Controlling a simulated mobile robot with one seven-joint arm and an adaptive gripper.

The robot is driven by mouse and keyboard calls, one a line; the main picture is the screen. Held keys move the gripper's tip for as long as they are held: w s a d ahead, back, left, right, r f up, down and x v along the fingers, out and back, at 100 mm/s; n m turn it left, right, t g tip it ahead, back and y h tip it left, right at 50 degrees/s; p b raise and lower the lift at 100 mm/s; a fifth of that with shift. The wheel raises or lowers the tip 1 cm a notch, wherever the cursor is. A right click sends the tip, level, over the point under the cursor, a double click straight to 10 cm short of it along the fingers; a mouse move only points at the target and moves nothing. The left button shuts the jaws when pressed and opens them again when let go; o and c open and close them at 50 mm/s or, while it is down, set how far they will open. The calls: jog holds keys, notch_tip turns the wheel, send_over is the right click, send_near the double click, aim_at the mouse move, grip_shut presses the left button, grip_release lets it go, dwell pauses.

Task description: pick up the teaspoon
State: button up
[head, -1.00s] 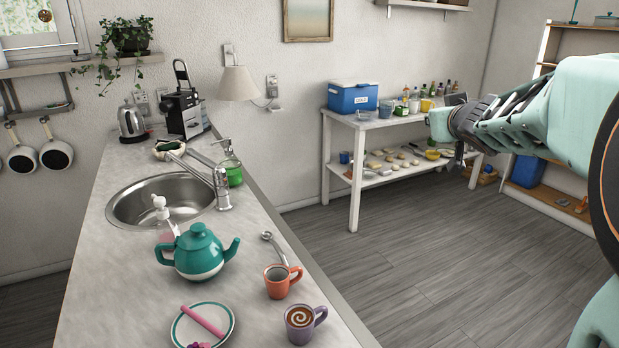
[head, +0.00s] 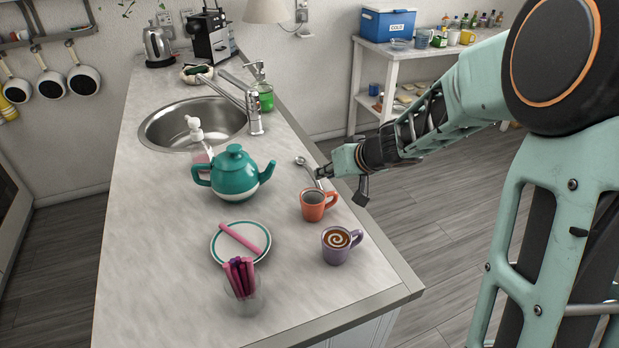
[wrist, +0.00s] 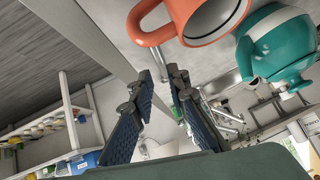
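The teaspoon (head: 309,169) is a metal spoon lying on the counter behind the orange mug (head: 313,204), its bowl toward the sink. My gripper (head: 322,173) is at the spoon's near end in the head view, reaching in from the right. Its fingertips overlap the spoon there, so I cannot tell whether they touch it.
A teal teapot (head: 234,176) stands left of the spoon. A purple mug (head: 337,246), a plate (head: 225,252) with a pink stick and a glass (head: 243,304) of sticks are nearer. The sink (head: 160,135) lies behind. The counter's right edge runs close by the spoon.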

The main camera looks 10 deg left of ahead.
aim_at(309, 172)
jog(key=b+x, duration=0.2)
jog(key=x, duration=0.3)
jog(key=shift+a+f+b, duration=0.2)
jog(key=shift+f+b, duration=0.15)
jog(key=shift+b, duration=0.05)
jog(key=shift+r, duration=0.1)
grip_shut()
